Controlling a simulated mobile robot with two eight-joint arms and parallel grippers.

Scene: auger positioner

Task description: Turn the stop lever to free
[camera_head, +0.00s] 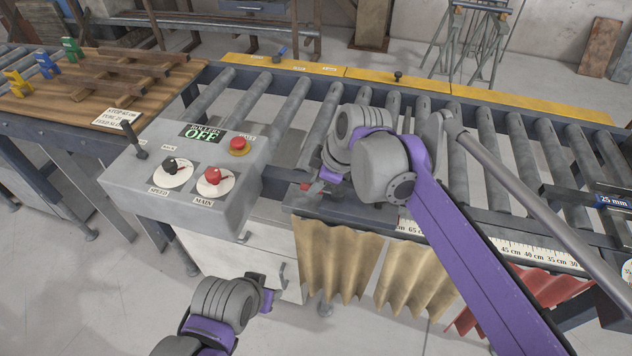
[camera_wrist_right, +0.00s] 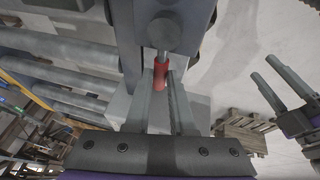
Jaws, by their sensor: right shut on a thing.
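The stop lever shows in the right wrist view as a red grip (camera_wrist_right: 161,76) on a short metal rod that runs to a dark round pivot. My right gripper (camera_wrist_right: 163,88) has its two fingers on either side of the red grip and is shut on it. In the head view a bit of red (camera_head: 314,187) shows beside the dark carriage, mostly hidden by my right wrist. My left gripper (camera_head: 264,290) hangs low in front of the white cabinet. In the right wrist view its two fingers (camera_wrist_right: 262,68) stand apart and empty.
A grey control box (camera_head: 205,130) with an OFF display, a red button and two knobs stands left of the roller conveyor (camera_head: 290,105). A yellow rail (camera_head: 400,80) with small knobs runs behind the rollers. Brown pleated curtains (camera_head: 337,255) hang in front. A wooden bench (camera_head: 100,88) stands at left.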

